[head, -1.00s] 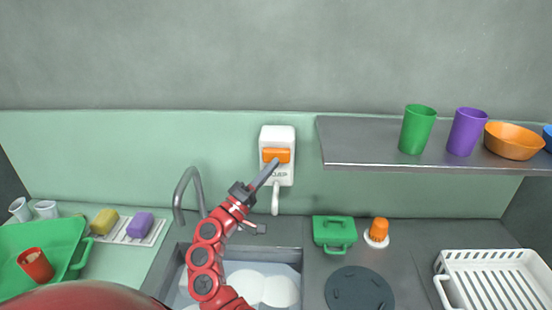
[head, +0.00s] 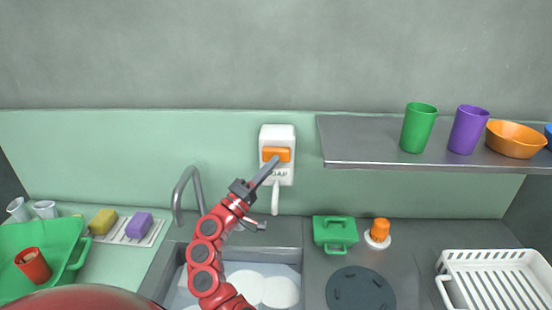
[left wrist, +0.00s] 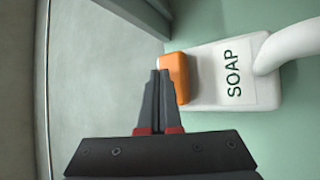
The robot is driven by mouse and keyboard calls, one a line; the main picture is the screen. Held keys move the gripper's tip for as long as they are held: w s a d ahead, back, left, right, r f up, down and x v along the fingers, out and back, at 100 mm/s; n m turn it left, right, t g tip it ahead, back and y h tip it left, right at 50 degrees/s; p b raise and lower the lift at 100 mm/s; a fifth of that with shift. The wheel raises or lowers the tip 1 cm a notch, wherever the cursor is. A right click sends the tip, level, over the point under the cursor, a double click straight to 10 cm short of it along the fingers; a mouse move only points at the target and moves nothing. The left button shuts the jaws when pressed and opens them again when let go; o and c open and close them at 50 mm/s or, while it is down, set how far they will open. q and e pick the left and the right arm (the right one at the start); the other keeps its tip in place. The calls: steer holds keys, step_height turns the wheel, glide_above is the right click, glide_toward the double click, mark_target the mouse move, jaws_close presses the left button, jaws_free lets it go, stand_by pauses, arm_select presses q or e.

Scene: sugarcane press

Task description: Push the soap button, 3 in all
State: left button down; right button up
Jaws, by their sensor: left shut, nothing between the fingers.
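The white soap dispenser (head: 277,136) is mounted on the wall above the sink, with an orange button (head: 283,153) and a spout pointing down. In the left wrist view the dispenser (left wrist: 222,92) lies sideways with its SOAP label, and the orange button (left wrist: 178,78) is beside my fingertips. My left gripper (head: 275,160) is shut and empty, its tips at the lower part of the button. In the left wrist view the gripper (left wrist: 160,74) overlaps the button's edge; I cannot tell for certain whether they touch. My right gripper is out of view.
Below are a sink with white plates (head: 278,291) and a curved faucet (head: 186,177). A shelf (head: 350,150) with cups and bowls juts out at right. A green tray (head: 75,255), sponges, a green box (head: 335,230) and a white rack (head: 495,258) stand on the counter.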

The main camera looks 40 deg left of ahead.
arm_select(q)
steer(key=shift+w+a+b, duration=0.4)
steer(key=shift+w+b, duration=0.25)
steer(key=shift+b, duration=0.05)
stand_by(0.7)
steer(key=shift+s, duration=0.1)
stand_by(0.3)
steer(key=shift+s+d, duration=0.6)
steer(key=shift+s, duration=0.3)
steer(key=shift+s+d, duration=0.1)
steer(key=s, duration=0.1)
steer(key=s+d, duration=0.1)
steer(key=s+d+p, duration=0.1)
steer(key=s, duration=0.1)
steer(key=shift+d, duration=0.25)
stand_by(2.2)
